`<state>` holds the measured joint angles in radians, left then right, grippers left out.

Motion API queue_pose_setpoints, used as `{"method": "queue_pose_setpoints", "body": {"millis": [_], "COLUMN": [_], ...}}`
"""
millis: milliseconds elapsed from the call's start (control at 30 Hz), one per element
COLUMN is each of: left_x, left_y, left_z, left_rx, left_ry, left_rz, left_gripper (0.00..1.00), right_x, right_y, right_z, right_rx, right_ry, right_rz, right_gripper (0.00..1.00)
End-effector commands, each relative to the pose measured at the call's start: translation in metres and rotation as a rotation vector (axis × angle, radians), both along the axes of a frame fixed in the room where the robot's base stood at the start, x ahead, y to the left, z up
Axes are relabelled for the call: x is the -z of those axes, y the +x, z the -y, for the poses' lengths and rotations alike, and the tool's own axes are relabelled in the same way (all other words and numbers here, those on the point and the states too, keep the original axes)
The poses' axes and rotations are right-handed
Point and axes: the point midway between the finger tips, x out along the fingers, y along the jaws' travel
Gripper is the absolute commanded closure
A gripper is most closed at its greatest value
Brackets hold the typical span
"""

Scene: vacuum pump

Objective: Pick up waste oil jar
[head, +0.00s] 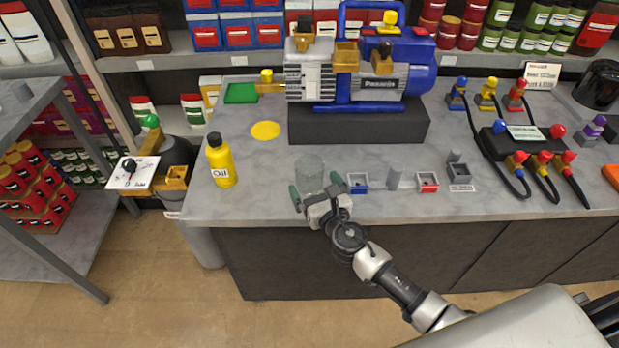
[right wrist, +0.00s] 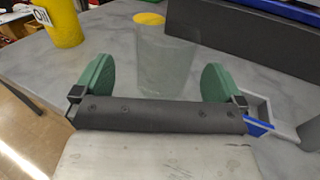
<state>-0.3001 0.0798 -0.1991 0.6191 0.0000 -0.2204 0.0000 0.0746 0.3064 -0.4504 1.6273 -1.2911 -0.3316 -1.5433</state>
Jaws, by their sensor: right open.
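A clear, transparent jar (head: 309,174) stands upright on the grey counter (head: 262,195) near its front edge; I take it to be the waste oil jar. It looks empty. My right gripper (head: 317,194) is open at the jar's near side. In the right wrist view the jar (right wrist: 166,62) stands ahead of the gap between the green finger pads (right wrist: 160,84), with one pad to either side. I cannot tell how far the pads reach around it. My left gripper is not in view.
A yellow oil bottle (head: 220,162) stands to the left. A small blue-fronted tray (head: 357,183) and a red-fronted tray (head: 427,182) sit to the right. Behind is the blue vacuum pump (head: 380,75) on a dark block (head: 358,124). A yellow disc (head: 265,130) lies on the counter.

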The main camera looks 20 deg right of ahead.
Motion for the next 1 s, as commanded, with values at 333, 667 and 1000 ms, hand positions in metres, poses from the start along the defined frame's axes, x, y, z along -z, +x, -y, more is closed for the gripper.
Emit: {"method": "queue_pose_setpoints", "body": {"millis": [333,667,1000], "left_x": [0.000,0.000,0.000], "left_y": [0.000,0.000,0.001], "left_z": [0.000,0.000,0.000], "left_rx": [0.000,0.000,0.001], "left_ry": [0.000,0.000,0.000], "left_rz": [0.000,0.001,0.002], "left_gripper": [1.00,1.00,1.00], "right_x": [-0.001,-0.001,-0.001], "right_y": [0.046,0.049,0.049], "right_z": [0.001,0.001,0.001], "right_rx": [0.001,0.001,0.002], "right_ry": [0.003,0.002,0.002], "right_rz": [0.001,0.000,0.001], "right_gripper": [0.00,0.08,0.57]}}
